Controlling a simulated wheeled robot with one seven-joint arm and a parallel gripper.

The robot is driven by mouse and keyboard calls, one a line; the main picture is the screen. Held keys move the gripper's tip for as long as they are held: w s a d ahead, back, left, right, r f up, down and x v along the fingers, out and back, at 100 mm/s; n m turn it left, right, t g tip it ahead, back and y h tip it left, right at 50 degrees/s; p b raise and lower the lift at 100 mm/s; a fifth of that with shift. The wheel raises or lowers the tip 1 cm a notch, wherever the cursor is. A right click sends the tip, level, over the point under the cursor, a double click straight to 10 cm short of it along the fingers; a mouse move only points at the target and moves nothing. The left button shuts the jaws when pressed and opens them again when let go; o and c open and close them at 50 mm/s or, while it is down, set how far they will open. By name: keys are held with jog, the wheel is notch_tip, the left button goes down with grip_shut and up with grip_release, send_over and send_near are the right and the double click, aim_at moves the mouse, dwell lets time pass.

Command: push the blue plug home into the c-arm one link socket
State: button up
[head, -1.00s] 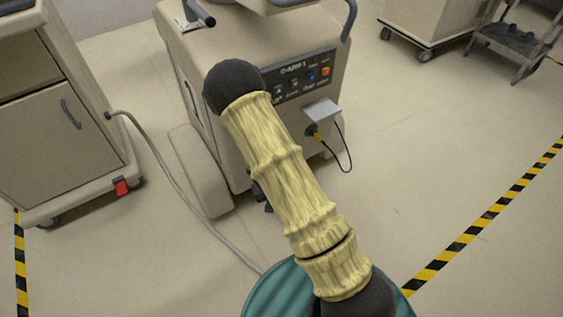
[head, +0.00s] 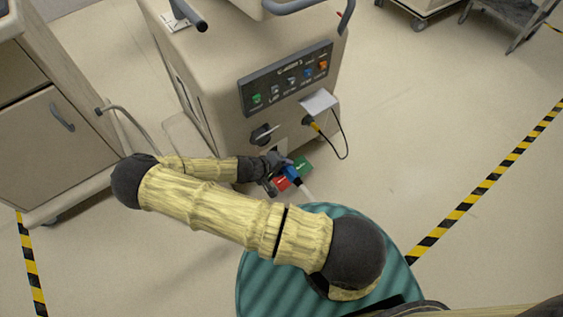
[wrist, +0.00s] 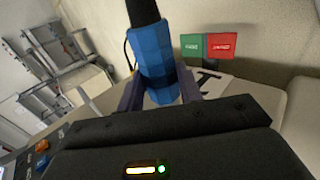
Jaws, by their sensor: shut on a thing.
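My gripper (head: 279,168) is at the lower front of the beige C-arm cart (head: 215,75). Its two fingers are shut on the blue plug (wrist: 160,72), which also shows as a small blue patch in the head view (head: 291,172). In the wrist view the plug sits between the fingers, with its black end pointing up. A red and green label (wrist: 207,46) lies just behind and to the right of the plug. I cannot make out the link socket; whether the plug touches it cannot be told.
The cart's control panel (head: 287,80) has several coloured buttons. Another cabinet (head: 50,135) stands at left. Striped floor tape (head: 470,205) crosses clear floor at right.

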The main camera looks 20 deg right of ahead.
dwell(0.3)
jog(key=shift+w+a+b, duration=0.1)
jog(key=shift+w+a, duration=0.15)
jog(key=shift+w, duration=0.45)
jog(key=shift+w+a+b, duration=0.1)
jog(key=shift+w+a, duration=0.1)
jog(key=shift+w, duration=0.5)
jog(key=shift+w+a+b, duration=0.1)
jog(key=shift+w+a, duration=0.15)
jog(key=shift+w, duration=0.45)
jog(key=shift+w+a, duration=0.2)
jog(key=shift+w, duration=0.45)
jog(key=shift+w+a+r, duration=0.1)
jog(key=shift+w, duration=0.25)
dwell(0.4)
jog(key=shift+w+a+p, duration=0.15)
jog(key=shift+p, duration=0.15)
dwell(1.9)
jog(key=shift+f, duration=0.25)
dwell(1.0)
